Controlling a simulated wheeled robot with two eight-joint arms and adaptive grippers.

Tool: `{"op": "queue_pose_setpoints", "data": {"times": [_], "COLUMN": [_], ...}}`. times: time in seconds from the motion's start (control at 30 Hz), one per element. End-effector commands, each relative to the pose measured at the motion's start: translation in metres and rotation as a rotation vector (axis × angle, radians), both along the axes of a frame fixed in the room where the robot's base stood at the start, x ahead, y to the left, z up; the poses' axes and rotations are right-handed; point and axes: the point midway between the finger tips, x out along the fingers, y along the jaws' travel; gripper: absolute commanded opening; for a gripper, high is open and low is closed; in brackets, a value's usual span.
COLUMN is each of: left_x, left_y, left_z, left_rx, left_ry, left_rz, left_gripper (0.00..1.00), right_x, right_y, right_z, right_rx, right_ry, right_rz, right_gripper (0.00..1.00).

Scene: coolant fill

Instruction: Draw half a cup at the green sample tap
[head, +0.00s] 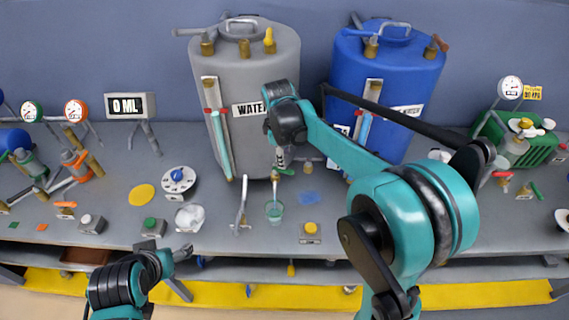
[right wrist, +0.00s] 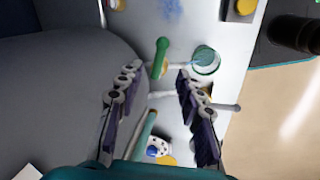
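The green tap handle (head: 286,171) sticks out low in front of the grey water tank (head: 285,75). In the right wrist view the green handle (right wrist: 160,57) lies just ahead of the gap between my right fingertips. My right gripper (right wrist: 158,74) is open and empty, pointing down beside the tank; in the head view (head: 281,158) it is small and partly hidden by its wrist. A small clear green cup (head: 274,211) stands on the bench below the tap; it also shows in the right wrist view (right wrist: 205,60). Its fill level is unclear. My left gripper (head: 181,253) is at the bench's front edge, away from the tap.
A display (head: 130,105) reads 0 ML. A blue tank (head: 385,85) stands right of the grey one. A bent grey lever (head: 242,205) rises left of the cup. A yellow button box (head: 311,230) and a green button box (head: 152,227) sit near the front edge.

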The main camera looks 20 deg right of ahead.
Motion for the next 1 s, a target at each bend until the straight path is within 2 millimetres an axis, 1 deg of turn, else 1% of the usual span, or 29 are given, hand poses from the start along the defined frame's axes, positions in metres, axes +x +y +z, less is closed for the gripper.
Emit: {"op": "queue_pose_setpoints", "data": {"times": [0.03,0.1,0.2,0.3,0.43,0.87,0.93,1.0], "left_x": [0.000,0.000,0.000,0.000,0.000,0.000,0.000,0.000], "left_y": [0.000,0.000,0.000,0.000,0.000,0.000,0.000,0.000], "left_z": [0.000,0.000,0.000,0.000,0.000,0.000,-0.002,-0.004], "left_rx": [0.000,0.000,0.000,0.000,0.000,0.000,0.000,0.000], "left_ry": [0.000,0.000,0.000,0.000,0.000,0.000,0.000,0.000], "left_rz": [0.000,0.000,0.000,0.000,0.000,0.000,0.000,0.000], "left_gripper": [0.72,0.72,0.72,0.72,0.72,0.72,0.72,0.72], "right_x": [-0.002,-0.004,-0.006,-0.008,-0.008,-0.009,-0.016,-0.028], "right_y": [0.001,0.002,0.003,0.004,0.004,0.004,0.003,0.001], "right_z": [0.010,0.023,0.036,0.043,0.046,0.046,0.047,0.049], "right_rx": [0.000,0.000,0.000,0.000,0.000,0.001,0.008,0.024], "right_ry": [0.000,0.000,0.000,0.000,0.000,-0.003,-0.013,-0.039], "right_rz": [0.000,0.000,-0.001,-0.001,-0.001,-0.006,-0.026,-0.074], "right_gripper": [0.37,0.37,0.37,0.37,0.37,0.37,0.37,0.37]}}
